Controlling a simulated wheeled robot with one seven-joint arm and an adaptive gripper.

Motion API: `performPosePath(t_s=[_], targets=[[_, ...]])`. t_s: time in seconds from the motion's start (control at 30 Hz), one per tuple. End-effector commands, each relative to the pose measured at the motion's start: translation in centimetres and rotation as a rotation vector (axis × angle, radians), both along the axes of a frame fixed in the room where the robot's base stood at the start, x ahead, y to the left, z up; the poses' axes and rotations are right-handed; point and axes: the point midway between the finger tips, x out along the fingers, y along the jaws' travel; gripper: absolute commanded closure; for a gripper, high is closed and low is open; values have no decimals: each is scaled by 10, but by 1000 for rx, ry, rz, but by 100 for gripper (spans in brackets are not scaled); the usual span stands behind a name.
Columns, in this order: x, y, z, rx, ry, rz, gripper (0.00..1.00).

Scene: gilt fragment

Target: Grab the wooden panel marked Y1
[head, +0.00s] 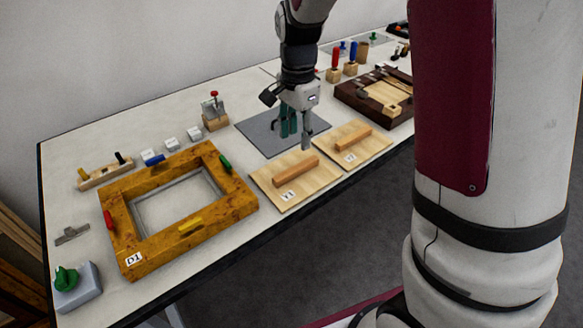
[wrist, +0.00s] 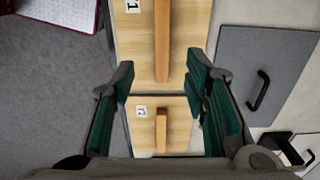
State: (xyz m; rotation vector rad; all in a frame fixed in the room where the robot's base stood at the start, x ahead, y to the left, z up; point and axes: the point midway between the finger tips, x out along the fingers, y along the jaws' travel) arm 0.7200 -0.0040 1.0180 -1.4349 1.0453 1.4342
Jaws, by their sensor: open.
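The wooden panel marked Y1 (head: 266,182) lies flat on the white table, with an orange-brown wooden bar handle (head: 296,170) across its top. In the wrist view the Y1 panel (wrist: 190,35) fills the upper middle, its label partly cut off at the top. My gripper (head: 298,134) is open and empty, pointing down beyond the panels near the grey mat. In the wrist view its green-padded fingers (wrist: 161,74) stand on either side of the Y1 handle's near end in the picture. The fingers appear to be above the panels, not touching the handle.
The panel marked Y2 (head: 369,151) lies right beside Y1 with a shorter handle. A grey mat (head: 256,127) lies behind them. The wooden frame D1 (head: 118,230) is to the left and a dark brown tray (head: 348,92) to the right. The table's front edge is close to the panels.

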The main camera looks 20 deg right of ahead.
Motion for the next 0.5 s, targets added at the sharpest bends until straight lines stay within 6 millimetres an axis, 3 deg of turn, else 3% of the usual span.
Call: performPosePath(t_s=[0.2,0.5], targets=[[-1,0,-43,-1,5,2,58],[0,0,-66,1,1,2,58]])
